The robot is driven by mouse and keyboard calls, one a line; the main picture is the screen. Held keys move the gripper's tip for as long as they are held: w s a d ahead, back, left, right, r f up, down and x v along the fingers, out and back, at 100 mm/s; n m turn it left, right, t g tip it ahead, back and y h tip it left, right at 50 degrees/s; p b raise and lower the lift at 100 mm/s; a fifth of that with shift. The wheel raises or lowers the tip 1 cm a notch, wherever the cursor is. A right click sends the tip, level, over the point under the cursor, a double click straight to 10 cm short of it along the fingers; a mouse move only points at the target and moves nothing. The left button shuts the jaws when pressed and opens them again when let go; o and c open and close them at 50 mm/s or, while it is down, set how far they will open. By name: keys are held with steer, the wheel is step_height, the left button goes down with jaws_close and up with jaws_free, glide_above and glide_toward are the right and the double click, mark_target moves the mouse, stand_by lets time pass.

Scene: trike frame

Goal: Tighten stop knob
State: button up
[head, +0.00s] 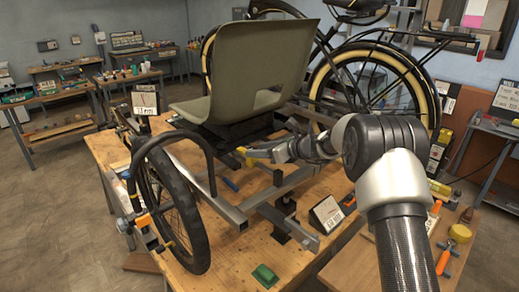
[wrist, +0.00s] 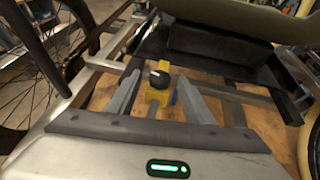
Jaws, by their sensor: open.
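The stop knob (wrist: 159,79) is a small round black knob on a yellow block (wrist: 155,101) in the middle of the wrist view. The yellow block also shows in the head view (head: 242,152), just beside my fingertips and under the front of the seat. My gripper (wrist: 156,92) is open, with one grey finger on each side of the yellow block and knob. I cannot tell whether the fingers touch either. In the head view my gripper (head: 256,154) reaches in from the right, and the knob itself is too small to make out.
The olive seat (head: 255,65) stands just above and behind my gripper. Metal frame tubes (head: 283,190) run below it. A spoked front wheel (head: 180,210) is on the left. A small sign (head: 326,214) and a green item (head: 265,275) are on the wooden bench (head: 222,266).

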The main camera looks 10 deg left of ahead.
steer(key=shift+a, duration=0.1)
steer(key=c, duration=1)
steer(key=shift+f+b, duration=0.15)
steer(key=shift+b, duration=0.5)
steer(key=shift+s+a+m+t+h+b, duration=0.35)
steer(key=shift+m+t+h+b, duration=0.7)
steer(key=shift+m+h+b, duration=1.65)
steer(key=shift+s+a+m+t+h+b, duration=0.1)
steer(key=shift+a+m+t+h+b, duration=0.75)
steer(key=shift+b, duration=3.4)
steer(key=shift+s+a+m+t+h+b, duration=0.1)
steer(key=shift+s+m+t+h+b, duration=0.15)
steer(key=shift+m+t+h+b, duration=1.85)
steer(key=g+b, duration=0.1)
steer(key=b, duration=0.1)
steer(key=shift+m+b, duration=0.35)
